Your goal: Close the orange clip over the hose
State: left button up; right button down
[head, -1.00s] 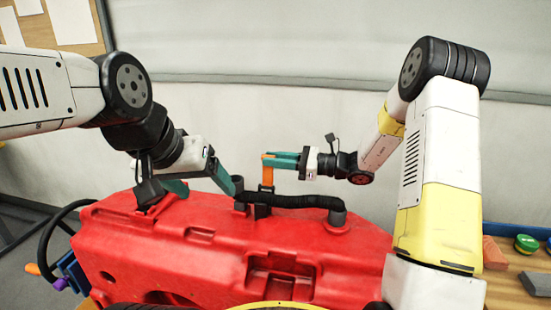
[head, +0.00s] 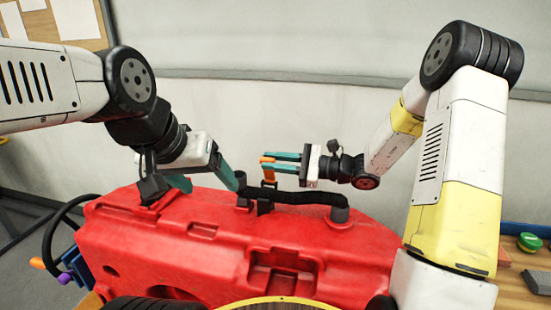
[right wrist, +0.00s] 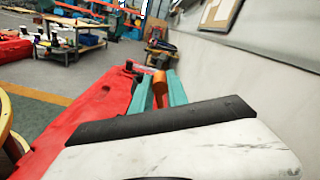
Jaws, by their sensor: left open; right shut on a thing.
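The orange clip (head: 269,175) stands raised at the black hose (head: 310,197), above a dark bracket on the red tank (head: 160,235). My right gripper (head: 272,162) comes from the right and is shut on the clip's upper part. In the right wrist view the orange clip (right wrist: 160,82) shows between the teal fingers. The hose runs along the tank's top to a dark port (head: 340,215) at the right. My left gripper (head: 213,188) is open at the hose's left end. One finger is close to that end; contact cannot be told.
A grey wall (head: 280,120) stands behind the tank. A wooden bench (head: 515,290) with a green round thing (head: 529,241) and a grey block (head: 537,280) is at the right. A black hose loop (head: 55,235) is at the left.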

jog(key=shift+s+f, duration=0.1)
jog(key=c, duration=1.3)
grip_release()
jog(key=shift+d, duration=0.1)
jog(key=s+d, duration=0.1)
jog(key=d, duration=0.6)
jog(key=shift+s+d, duration=0.25)
